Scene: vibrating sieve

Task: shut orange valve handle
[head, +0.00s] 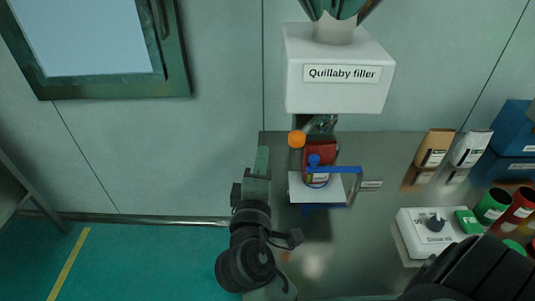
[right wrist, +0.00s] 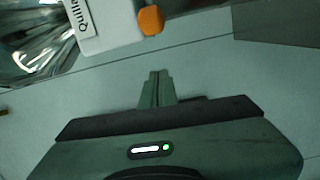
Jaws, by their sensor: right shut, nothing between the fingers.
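The orange valve handle (head: 297,139) is a small rounded knob below the white Quillaby filler (head: 340,92), at its left side. In the right wrist view the orange handle (right wrist: 150,20) shows at the top, beside the white filler body (right wrist: 105,25). My right gripper (head: 262,155) has greenish fingers, and they are shut and empty. It is to the left of the handle and a little below it in the head view, apart from it. The fingertips (right wrist: 158,74) also show in the right wrist view, with a gap to the handle. My left gripper is not in view.
A white knobbed box (head: 428,240), bags (head: 435,147) and several coloured canisters stand at the right. The wall is behind.

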